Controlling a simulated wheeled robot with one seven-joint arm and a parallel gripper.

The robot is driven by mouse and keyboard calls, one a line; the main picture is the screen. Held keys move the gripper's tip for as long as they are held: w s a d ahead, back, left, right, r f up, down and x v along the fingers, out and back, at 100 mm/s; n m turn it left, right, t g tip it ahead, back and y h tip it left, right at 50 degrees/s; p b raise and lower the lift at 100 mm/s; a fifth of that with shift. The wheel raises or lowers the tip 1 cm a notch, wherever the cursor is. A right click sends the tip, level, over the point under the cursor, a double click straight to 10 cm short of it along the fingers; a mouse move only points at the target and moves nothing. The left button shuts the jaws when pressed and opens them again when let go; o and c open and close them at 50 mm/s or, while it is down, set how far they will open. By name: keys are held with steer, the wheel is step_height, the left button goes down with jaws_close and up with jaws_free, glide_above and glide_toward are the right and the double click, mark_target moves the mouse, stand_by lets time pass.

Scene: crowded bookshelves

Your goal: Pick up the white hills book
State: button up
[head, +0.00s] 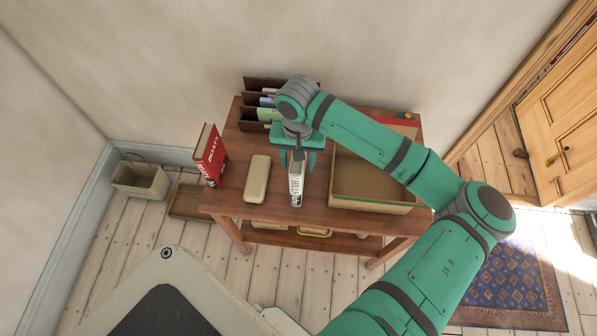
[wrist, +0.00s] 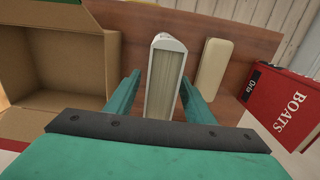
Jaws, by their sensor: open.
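The white hills book (head: 297,186) stands upright on the wooden table, its spine with dark lettering facing the front. In the wrist view the white book (wrist: 165,80) shows its page edges and stands between my two fingers. My gripper (head: 298,160) is above and behind the book in the head view. In the wrist view my gripper (wrist: 160,90) is open, with one green finger on each side of the book and a gap visible on both sides. The lower part of the book is hidden behind the gripper body in the wrist view.
A cream case (head: 257,178) lies just left of the book. A red BOATS book (head: 209,155) stands at the table's left edge. An open cardboard box (head: 372,207) is close on the right. A dark file holder (head: 254,116) stands at the back.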

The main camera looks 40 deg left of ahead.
jaws_close()
stand_by(1.3)
